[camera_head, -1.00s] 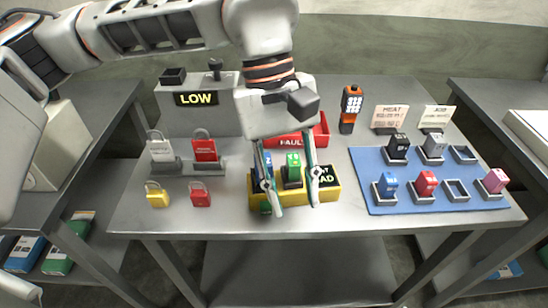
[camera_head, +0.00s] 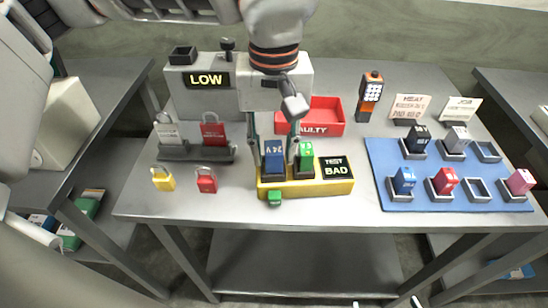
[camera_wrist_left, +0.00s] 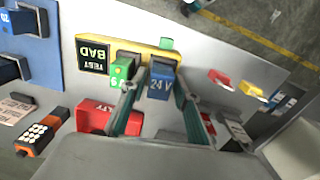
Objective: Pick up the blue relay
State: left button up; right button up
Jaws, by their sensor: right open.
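A blue relay (camera_head: 273,165) marked 24 V sits upright in the yellow tester (camera_head: 322,189), left of a green relay (camera_head: 304,157). My left gripper (camera_head: 273,155) is above the tester, fingers pointing down and spread, one on each side of the blue relay's upper part. In the left wrist view, the blue relay (camera_wrist_left: 161,84) shows between the fingertips, with one finger near the gap beside the green relay (camera_wrist_left: 122,72). I cannot tell whether the fingers touch it. Another blue relay (camera_head: 403,181) stands on the blue mat (camera_head: 400,216). My right gripper (camera_head: 386,302) barely shows at the bottom edge, open.
A red bin (camera_head: 324,115) stands behind the tester. Padlocks, red (camera_head: 207,181) and yellow (camera_head: 162,180), lie left. An orange-black handheld meter (camera_head: 369,96) stands behind right. Black (camera_head: 416,141), grey and red relays stand on the mat. The front table strip is mostly clear.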

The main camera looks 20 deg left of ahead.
pick_arm(q)
jog(key=shift+f, duration=0.55)
grip_shut()
jog(key=shift+r, duration=0.1)
